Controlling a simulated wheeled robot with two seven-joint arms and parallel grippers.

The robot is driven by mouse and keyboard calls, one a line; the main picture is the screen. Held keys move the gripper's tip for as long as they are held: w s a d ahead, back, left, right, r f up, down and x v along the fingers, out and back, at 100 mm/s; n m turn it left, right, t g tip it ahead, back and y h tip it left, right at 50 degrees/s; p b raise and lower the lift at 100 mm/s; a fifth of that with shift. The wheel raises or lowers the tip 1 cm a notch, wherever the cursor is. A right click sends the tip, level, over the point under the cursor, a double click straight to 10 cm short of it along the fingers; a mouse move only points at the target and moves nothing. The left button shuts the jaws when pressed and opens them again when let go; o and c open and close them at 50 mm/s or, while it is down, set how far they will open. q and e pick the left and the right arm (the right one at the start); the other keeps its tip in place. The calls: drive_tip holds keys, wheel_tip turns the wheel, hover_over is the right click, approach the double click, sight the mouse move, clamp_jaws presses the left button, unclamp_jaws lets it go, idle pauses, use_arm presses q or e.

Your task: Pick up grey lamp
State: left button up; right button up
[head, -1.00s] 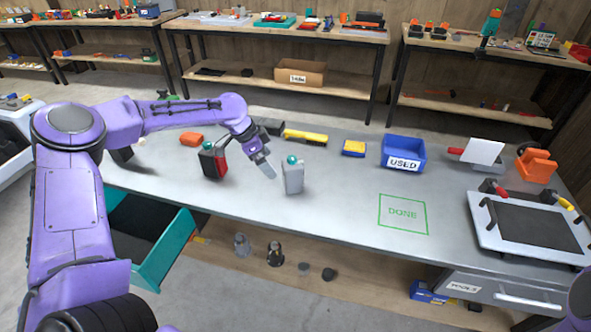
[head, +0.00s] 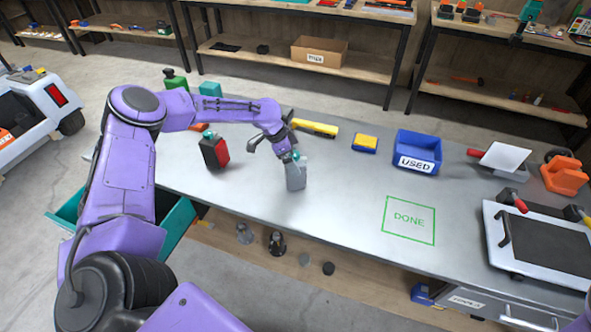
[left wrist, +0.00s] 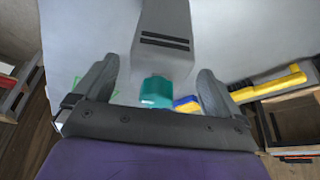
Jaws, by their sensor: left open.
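The grey lamp (head: 296,179) is a small grey box with a teal knob on top, standing on the metal workbench. My left gripper (head: 288,150) is at its top and partly covers it in the head view. In the left wrist view the open fingers of the left gripper (left wrist: 156,75) lie on either side of the lamp (left wrist: 163,25), with the teal knob (left wrist: 157,91) between them. I cannot tell whether a finger touches it. My right gripper is not in view.
A red and black lamp (head: 215,152) stands left of the grey one. A yellow tool (head: 314,129), a yellow and blue box (head: 365,143) and the blue USED bin (head: 433,144) are behind and right. The green DONE square (head: 409,219) is empty. A teal drawer (head: 178,228) hangs open.

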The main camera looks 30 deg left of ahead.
use_arm(q)
drive_tip(key=shift+x, duration=1.1)
drive_tip(key=shift+d, duration=0.1)
drive_tip(key=c, duration=1.6)
